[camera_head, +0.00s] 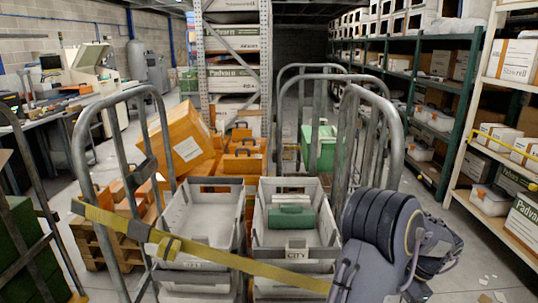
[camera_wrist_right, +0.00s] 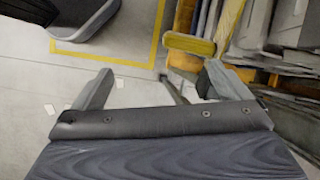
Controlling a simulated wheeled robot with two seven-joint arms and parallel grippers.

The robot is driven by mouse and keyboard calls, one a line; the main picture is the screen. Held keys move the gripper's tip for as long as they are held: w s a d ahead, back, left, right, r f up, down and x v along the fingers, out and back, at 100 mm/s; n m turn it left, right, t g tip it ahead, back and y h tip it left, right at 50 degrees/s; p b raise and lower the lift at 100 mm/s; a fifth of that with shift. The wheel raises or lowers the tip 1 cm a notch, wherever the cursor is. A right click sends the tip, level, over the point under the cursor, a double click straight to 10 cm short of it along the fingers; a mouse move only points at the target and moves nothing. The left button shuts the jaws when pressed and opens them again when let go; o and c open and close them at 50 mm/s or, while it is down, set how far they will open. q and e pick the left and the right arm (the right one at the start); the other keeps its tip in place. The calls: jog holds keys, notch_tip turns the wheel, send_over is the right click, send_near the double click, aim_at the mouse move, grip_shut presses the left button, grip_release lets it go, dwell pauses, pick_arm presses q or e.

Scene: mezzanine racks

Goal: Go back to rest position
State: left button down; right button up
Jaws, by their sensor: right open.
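My right arm shows at the lower right of the head view, folded in front of the cart's right side; its fingers cannot be made out there. In the right wrist view my right gripper (camera_wrist_right: 158,78) has its two fingers wide apart, with nothing between them. Floor and a strip of yellow line lie beyond the fingers. My left arm and left gripper are in neither view.
A metal-framed cart (camera_head: 376,95) holds grey crates (camera_head: 205,259); the right one contains a green case (camera_head: 291,217). A yellow strap (camera_head: 222,258) crosses the front. Orange cases (camera_head: 184,140) are stacked behind. Shelving (camera_head: 428,101) stands right, a workbench (camera_head: 72,103) left.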

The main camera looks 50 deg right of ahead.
jog(key=w+a+r+n+y, duration=0.1)
jog(key=w+a+r+n, duration=0.3)
jog(key=w+a, duration=0.45)
jog(key=w+a+r+n, duration=0.3)
jog(key=w+a+n, duration=0.2)
jog(key=w+a, duration=0.35)
jog(key=a+r+n+t, duration=0.1)
jog(key=a+n+t, duration=0.1)
jog(key=a+n, duration=1.2)
jog(key=a, duration=0.8)
jog(key=shift+s+r, duration=0.25)
jog(key=shift+r, duration=0.15)
